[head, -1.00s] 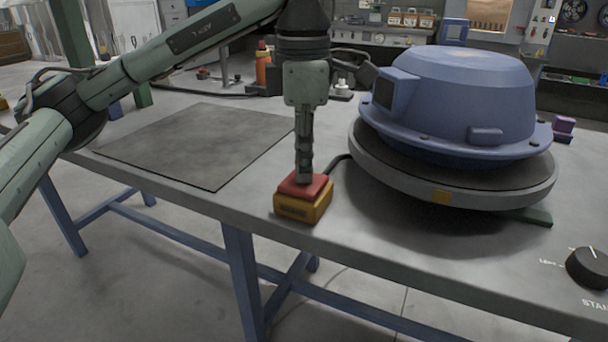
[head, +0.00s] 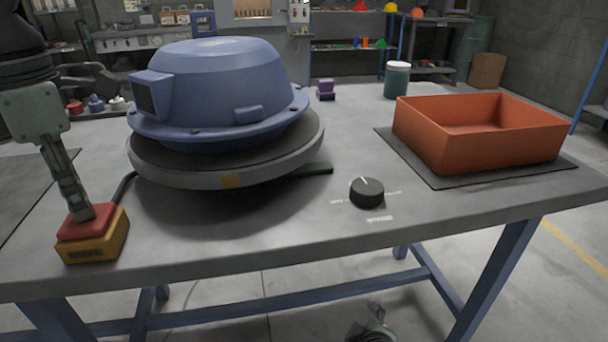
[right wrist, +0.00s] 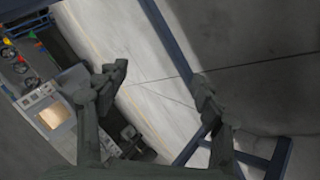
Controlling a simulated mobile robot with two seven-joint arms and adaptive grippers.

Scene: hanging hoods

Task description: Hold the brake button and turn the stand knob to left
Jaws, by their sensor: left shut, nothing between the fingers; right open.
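The brake button (head: 88,222) is a red cap on a yellow box labelled BRAKE, at the table's front left in the head view. My left gripper (head: 84,212) is shut and empty, pointing down with its fingertips on the red cap. The stand knob (head: 367,192) is a black round knob with a white pointer line, right of the turntable. Its pointer leans up and slightly left; the white labels around it are too small to read. My right gripper (right wrist: 160,85) is open and empty in the right wrist view, with floor and table frame beyond its fingers.
A blue hood (head: 215,90) rests on a round grey turntable (head: 185,178) between button and knob. An orange bin (head: 440,140) stands on a dark mat at the right. The table around the knob is clear.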

